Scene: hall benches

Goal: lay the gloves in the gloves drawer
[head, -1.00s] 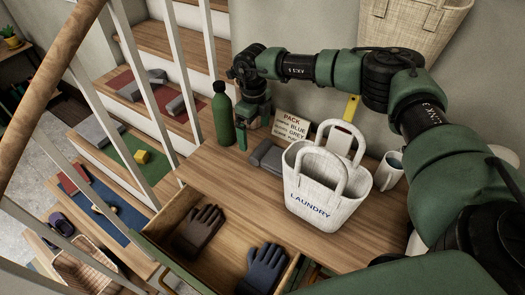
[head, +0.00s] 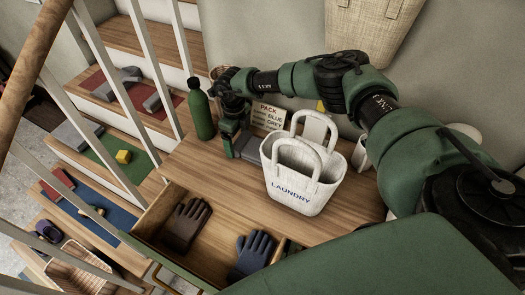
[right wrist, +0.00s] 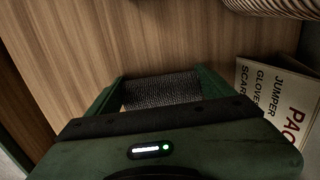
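A brown glove (head: 186,225) and a blue-grey glove (head: 252,254) lie flat, apart, in the open wooden drawer (head: 154,214) at the bench front. A dark grey knitted bundle (head: 249,149) lies on the bench top behind it; I cannot tell if it is gloves. My right gripper (head: 237,142) is low over this bundle. In the right wrist view the bundle (right wrist: 162,90) lies between the two spread fingers (right wrist: 160,92) and nearly fills the gap; I cannot tell whether they touch it. The left gripper is out of view.
A white laundry bag (head: 300,190) stands right of the right gripper, and a green bottle (head: 200,110) to its left. A packing card (head: 268,115) stands behind. Stair balusters (head: 110,110) rise on the left. The bench between bundle and drawer is clear.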

